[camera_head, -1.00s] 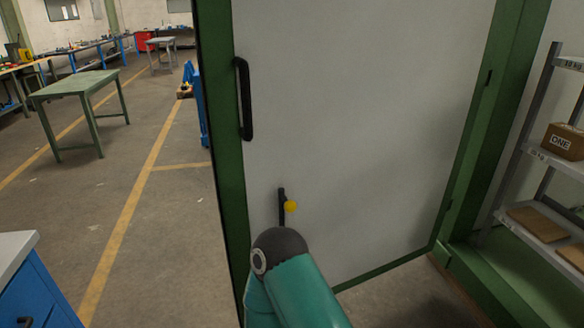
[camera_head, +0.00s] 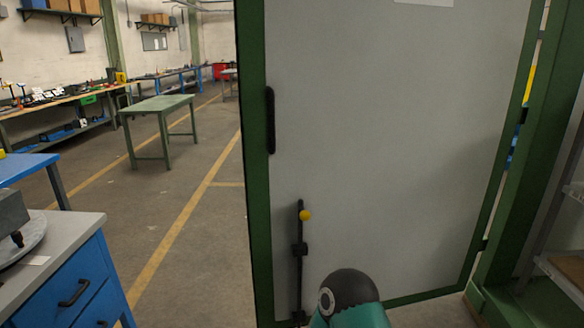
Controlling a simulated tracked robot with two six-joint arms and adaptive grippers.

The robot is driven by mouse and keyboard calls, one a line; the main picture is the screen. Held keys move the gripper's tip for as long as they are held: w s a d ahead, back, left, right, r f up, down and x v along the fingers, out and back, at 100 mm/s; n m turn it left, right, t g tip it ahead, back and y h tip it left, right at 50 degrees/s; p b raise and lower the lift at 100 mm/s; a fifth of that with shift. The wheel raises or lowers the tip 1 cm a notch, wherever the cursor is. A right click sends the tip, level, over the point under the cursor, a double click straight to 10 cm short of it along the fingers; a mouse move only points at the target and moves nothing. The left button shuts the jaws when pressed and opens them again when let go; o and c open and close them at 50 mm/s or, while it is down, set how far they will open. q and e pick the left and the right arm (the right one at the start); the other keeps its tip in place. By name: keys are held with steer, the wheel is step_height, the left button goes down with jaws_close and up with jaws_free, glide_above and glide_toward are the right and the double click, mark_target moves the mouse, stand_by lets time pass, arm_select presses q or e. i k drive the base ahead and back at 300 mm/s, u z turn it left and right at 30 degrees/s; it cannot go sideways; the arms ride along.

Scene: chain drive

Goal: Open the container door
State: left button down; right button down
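The container door (camera_head: 390,150) is a large light-grey panel with a green frame, standing open into the room. A black vertical handle (camera_head: 270,120) is near its left edge. Below it is a black vertical bolt (camera_head: 299,265) with a yellow knob (camera_head: 305,215). A green post (camera_head: 545,130) stands at the door's right edge, with a narrow gap between them. A teal and dark-grey part of my arm shows at the bottom centre, in front of the door. Neither gripper shows, so any contact with the door is hidden.
A blue drawer cabinet (camera_head: 75,285) with a grey top stands close at lower left. A green table (camera_head: 158,105) and workbenches are farther back. Floor with yellow lines (camera_head: 185,225) is clear left of the door. A metal shelf (camera_head: 565,200) is at right.

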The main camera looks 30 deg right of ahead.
mark_target(393, 123)
steer(key=z, duration=0.5)
steer(key=i, duration=1.4)
steer(key=z, duration=0.7)
